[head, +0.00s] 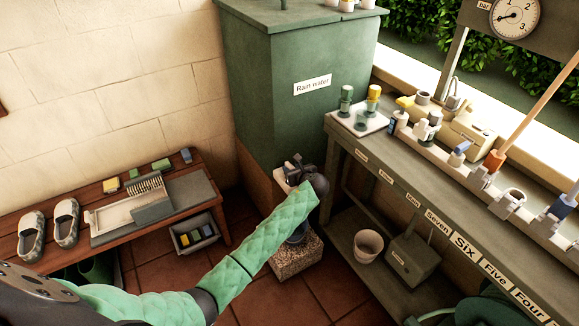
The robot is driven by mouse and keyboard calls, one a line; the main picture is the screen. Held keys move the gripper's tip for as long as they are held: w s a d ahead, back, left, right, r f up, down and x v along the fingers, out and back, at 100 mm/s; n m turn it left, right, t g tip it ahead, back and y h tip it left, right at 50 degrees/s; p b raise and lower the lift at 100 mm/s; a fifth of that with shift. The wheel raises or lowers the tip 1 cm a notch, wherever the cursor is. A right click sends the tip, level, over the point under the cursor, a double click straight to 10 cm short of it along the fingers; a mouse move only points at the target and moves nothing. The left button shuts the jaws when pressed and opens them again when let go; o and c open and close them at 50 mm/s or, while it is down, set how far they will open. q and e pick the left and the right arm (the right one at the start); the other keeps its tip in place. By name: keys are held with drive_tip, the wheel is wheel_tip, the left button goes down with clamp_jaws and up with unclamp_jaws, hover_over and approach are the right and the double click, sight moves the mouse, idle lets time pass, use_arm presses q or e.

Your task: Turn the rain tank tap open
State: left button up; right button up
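The green rain tank (285,110) with a "Rain water" label stands at the back centre, against the block wall. My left arm in its green quilted sleeve reaches up from the lower left. My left gripper (297,168) is at the lower front of the tank, beside the bench's left end. The dark wrist and gripper cover this spot, and I cannot make out the tap or its handle. I cannot tell whether the fingers are apart or closed, or whether they touch anything. My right gripper is not in view.
A long bench (400,185) with bottles, cups and number labels runs along the right. A bucket (368,244) and a green box (413,260) stand beneath it. A stone block (297,262) is below my wrist. A wooden bench (205,200) with shoes and brushes is left.

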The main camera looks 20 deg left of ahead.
sight(289, 165)
use_arm(q)
drive_tip(key=shift+x, duration=1.6)
clamp_jaws()
drive_tip(key=shift+r, duration=0.15)
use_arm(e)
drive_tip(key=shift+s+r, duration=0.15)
use_arm(q)
drive_tip(key=shift+n+g+y+p, duration=0.6)
drive_tip(key=shift+n+p, duration=0.1)
drive_tip(key=shift+p, duration=0.05)
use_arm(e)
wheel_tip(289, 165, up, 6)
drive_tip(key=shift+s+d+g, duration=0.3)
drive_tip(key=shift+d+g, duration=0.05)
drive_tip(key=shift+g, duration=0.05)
